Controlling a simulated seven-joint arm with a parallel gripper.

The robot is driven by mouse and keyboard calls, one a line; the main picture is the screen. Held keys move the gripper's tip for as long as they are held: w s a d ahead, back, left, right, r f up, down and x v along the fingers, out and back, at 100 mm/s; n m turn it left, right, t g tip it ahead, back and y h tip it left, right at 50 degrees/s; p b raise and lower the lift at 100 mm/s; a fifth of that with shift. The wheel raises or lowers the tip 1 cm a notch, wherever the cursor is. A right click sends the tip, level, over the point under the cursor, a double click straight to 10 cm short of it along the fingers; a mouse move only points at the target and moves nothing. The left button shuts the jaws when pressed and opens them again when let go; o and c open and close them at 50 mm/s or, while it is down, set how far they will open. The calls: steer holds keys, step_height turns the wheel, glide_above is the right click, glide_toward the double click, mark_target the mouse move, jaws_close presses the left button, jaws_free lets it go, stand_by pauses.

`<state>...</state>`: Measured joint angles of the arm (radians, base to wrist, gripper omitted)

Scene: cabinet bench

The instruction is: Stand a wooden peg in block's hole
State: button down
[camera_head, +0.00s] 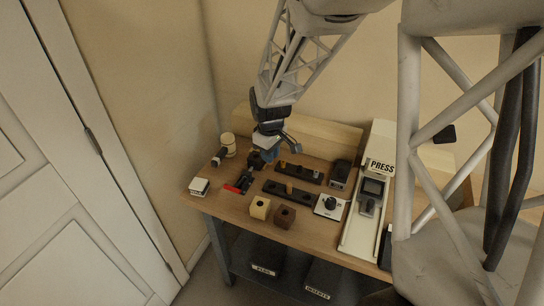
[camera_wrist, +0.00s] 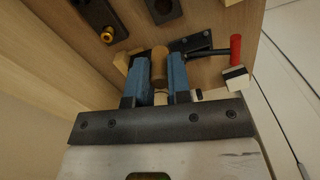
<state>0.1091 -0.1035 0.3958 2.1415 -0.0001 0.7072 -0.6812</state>
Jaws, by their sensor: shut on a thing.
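My gripper (camera_head: 268,152) is over the back left of the bench in the head view. In the wrist view my gripper (camera_wrist: 160,80) has its two blue fingers closed on a wooden peg (camera_wrist: 160,62), whose round end shows between the fingertips. I cannot make out the peg in the head view. A light wooden block (camera_head: 260,208) with a dark hole in its top stands near the bench's front edge. A dark brown block (camera_head: 285,216), also with a hole, stands just to its right. My gripper is behind both blocks and apart from them.
A black clamp with a red handle (camera_head: 233,188) lies left of the blocks; its red handle (camera_wrist: 235,50) also shows at the wrist view's right. Two black rails (camera_head: 291,193) with upright pieces lie behind the blocks. A knob box (camera_head: 329,206) and a press (camera_head: 380,166) stand right.

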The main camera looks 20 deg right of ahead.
steer(key=w+a, duration=0.1)
steer(key=w, duration=1)
steer(key=shift+r, duration=0.45)
steer(key=shift+f, duration=0.2)
steer(key=shift+f, duration=2.9)
steer(key=shift+f, duration=1.05)
stand_by(1.0)
steer(key=c, duration=0.8)
jaws_free()
steer(key=shift+r, duration=0.15)
